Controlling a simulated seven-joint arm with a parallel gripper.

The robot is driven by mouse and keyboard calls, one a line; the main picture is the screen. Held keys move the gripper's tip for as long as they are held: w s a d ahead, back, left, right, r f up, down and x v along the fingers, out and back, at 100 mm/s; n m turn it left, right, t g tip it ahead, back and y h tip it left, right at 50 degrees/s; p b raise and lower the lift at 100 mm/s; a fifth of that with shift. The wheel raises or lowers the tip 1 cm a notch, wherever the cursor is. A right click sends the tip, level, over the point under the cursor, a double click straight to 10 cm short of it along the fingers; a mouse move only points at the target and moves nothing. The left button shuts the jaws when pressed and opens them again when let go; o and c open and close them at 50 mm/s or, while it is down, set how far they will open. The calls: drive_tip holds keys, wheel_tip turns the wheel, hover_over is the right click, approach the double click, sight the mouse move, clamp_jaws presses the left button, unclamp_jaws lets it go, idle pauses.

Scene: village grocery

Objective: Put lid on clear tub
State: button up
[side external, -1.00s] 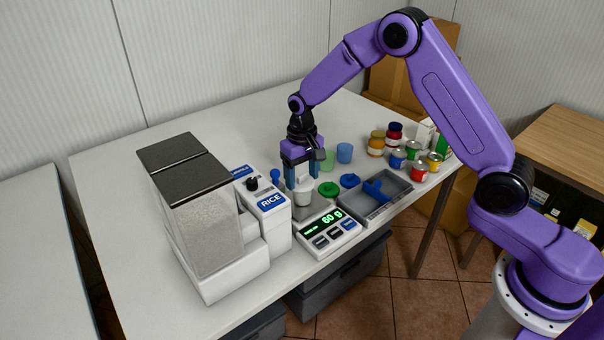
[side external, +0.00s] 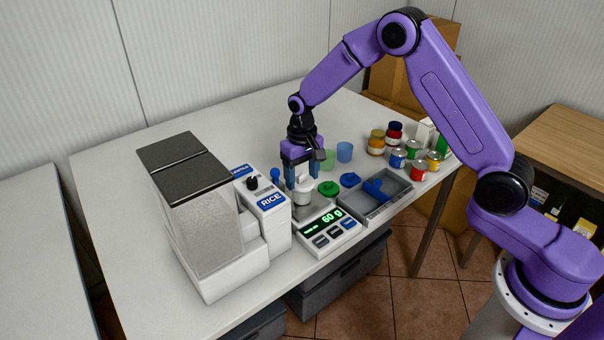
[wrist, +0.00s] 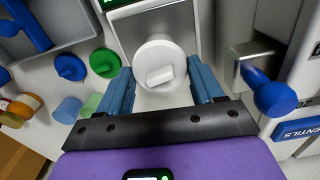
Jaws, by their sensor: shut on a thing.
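The round white lid (wrist: 172,50) with a raised bar handle is between the two fingers of my gripper (wrist: 163,90) in the wrist view. In the side view my gripper (side external: 302,184) points straight down over the scale and is shut on the lid. The pale tub (side external: 303,198) stands upright on the scale plate, directly under the gripper. The lid hides most of the tub in the wrist view. I cannot tell whether the lid is fully seated on the rim.
The scale (side external: 330,233) reads 60 g. The rice dispenser (side external: 268,212) stands close on the left. A green lid (side external: 328,188), a blue lid (side external: 350,180), translucent green (side external: 328,160) and blue (side external: 344,152) tubs and a grey tray (side external: 386,207) lie to the right. Several jars and cans stand farther right.

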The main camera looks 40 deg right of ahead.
drive_tip(key=shift+f, duration=0.25)
idle(0.5)
drive_tip(key=o, duration=1.1)
drive_tip(key=shift+c, duration=0.2)
drive_tip(key=shift+o, duration=0.4)
drive_tip(key=shift+r, duration=0.1)
drive_tip(key=shift+r, duration=2.65)
clamp_jaws()
